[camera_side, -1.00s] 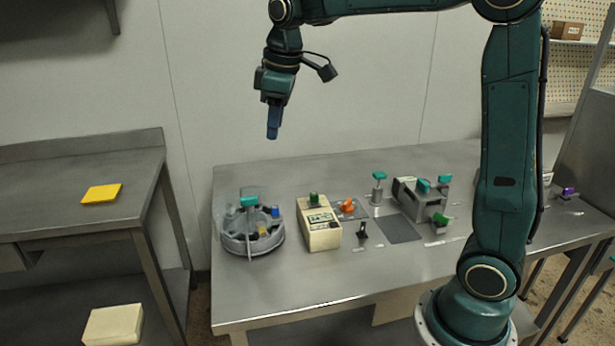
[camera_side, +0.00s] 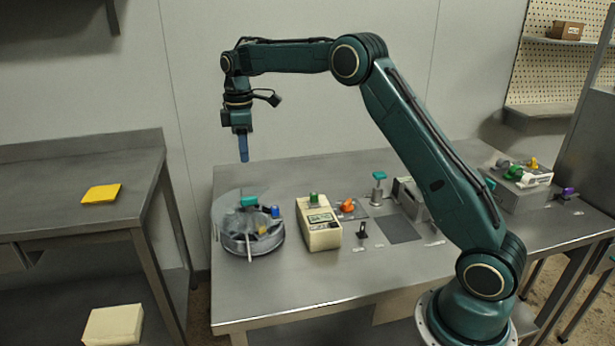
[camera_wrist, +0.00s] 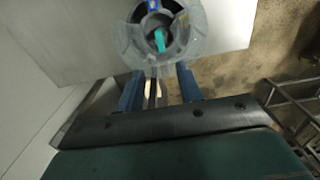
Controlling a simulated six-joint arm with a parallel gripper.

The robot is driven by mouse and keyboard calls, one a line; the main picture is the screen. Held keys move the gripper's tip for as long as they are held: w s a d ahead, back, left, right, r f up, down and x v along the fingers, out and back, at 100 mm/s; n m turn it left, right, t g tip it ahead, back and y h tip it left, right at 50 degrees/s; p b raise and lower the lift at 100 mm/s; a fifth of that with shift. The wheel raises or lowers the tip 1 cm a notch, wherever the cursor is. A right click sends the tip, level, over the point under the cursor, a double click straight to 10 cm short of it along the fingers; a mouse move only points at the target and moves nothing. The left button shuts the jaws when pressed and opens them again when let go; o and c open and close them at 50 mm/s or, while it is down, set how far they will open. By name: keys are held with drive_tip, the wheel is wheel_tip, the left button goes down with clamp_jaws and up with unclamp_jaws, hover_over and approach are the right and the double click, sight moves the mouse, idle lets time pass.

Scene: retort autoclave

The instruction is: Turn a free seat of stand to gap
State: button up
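The stand is a round grey turntable (camera_side: 236,242) at the left end of the steel table. It has a teal handle (camera_side: 249,201) on top, a clear guard around it, and a blue piece (camera_side: 275,211) and a yellow piece (camera_side: 263,230) in it. I cannot tell where the guard's gap or a free seat lies. My gripper (camera_side: 243,160) hangs above the stand, apart from it, fingers pointing down. In the wrist view its blue fingers (camera_wrist: 160,70) are spread with nothing between them. The clear guard (camera_wrist: 196,22) and teal handle (camera_wrist: 160,40) show beyond them.
Right of the stand is a cream box (camera_side: 320,232) with a green knob. An orange knob (camera_side: 347,205), a small black post (camera_side: 362,230) and a teal-topped post (camera_side: 379,188) stand farther right. A grey box with coloured knobs (camera_side: 522,190) is at the far right.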

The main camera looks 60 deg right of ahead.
sight(249, 197)
drive_tip(key=shift+f, duration=0.15)
wheel_tip(249, 197, down, 14)
drive_tip(key=shift+r, duration=0.2)
idle(0.6)
clamp_jaws()
